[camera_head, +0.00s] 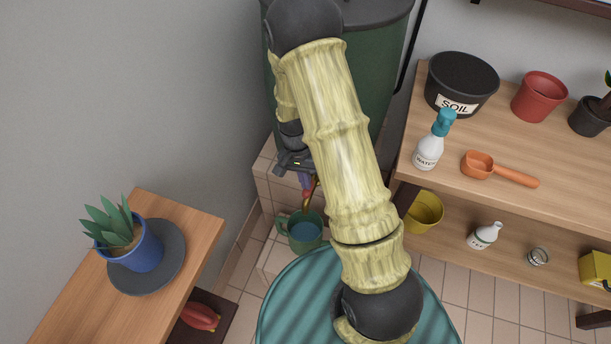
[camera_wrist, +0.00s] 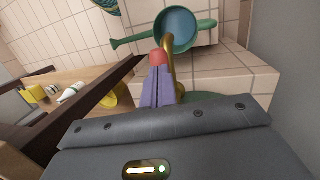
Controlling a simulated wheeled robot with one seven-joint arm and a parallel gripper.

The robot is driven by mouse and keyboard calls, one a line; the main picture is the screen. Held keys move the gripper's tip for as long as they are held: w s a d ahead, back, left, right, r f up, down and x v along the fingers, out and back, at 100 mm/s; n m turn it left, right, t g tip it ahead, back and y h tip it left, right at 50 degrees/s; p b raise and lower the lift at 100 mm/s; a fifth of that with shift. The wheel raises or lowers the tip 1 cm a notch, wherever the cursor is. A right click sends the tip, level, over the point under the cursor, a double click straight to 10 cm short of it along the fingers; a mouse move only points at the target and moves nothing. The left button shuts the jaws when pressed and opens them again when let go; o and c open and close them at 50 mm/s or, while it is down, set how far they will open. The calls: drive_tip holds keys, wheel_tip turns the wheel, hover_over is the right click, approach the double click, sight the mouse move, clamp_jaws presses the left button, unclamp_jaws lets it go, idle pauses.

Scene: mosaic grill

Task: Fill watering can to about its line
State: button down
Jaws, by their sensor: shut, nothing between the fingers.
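The green watering can (camera_head: 304,237) stands upright on a tiled ledge below the brass tap (camera_head: 311,200); the wrist view also shows the can (camera_wrist: 194,42) and tap (camera_wrist: 169,68). A blue surface that looks like water (camera_wrist: 178,27) shows inside it. I cannot make out a fill line, nor tell whether water is running. My gripper (camera_wrist: 158,75) is shut and empty, its purple fingertips at the tap's red handle (camera_wrist: 158,55), seemingly touching it. The fingers show small in the head view (camera_head: 305,180). The dark green barrel (camera_head: 390,70) behind is partly hidden by my arm.
A wooden shelf at right (camera_head: 510,215) bears a soil pot (camera_head: 461,80), spray bottle (camera_head: 429,150) and orange scoop (camera_head: 480,166). A side table at left (camera_head: 75,293) holds a potted plant (camera_head: 140,252). A brown board edge (camera_wrist: 105,92) runs close beside my gripper in the wrist view.

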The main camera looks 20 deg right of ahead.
drive_tip(key=shift+s+a+f, duration=0.1)
drive_tip(key=shift+s+f, duration=0.4)
drive_tip(key=shift+f, duration=0.15)
drive_tip(key=p+v, duration=0.5)
drive_tip(key=v, duration=1)
drive_tip(key=shift+s+a, duration=0.35)
drive_tip(key=shift+r, duration=0.15)
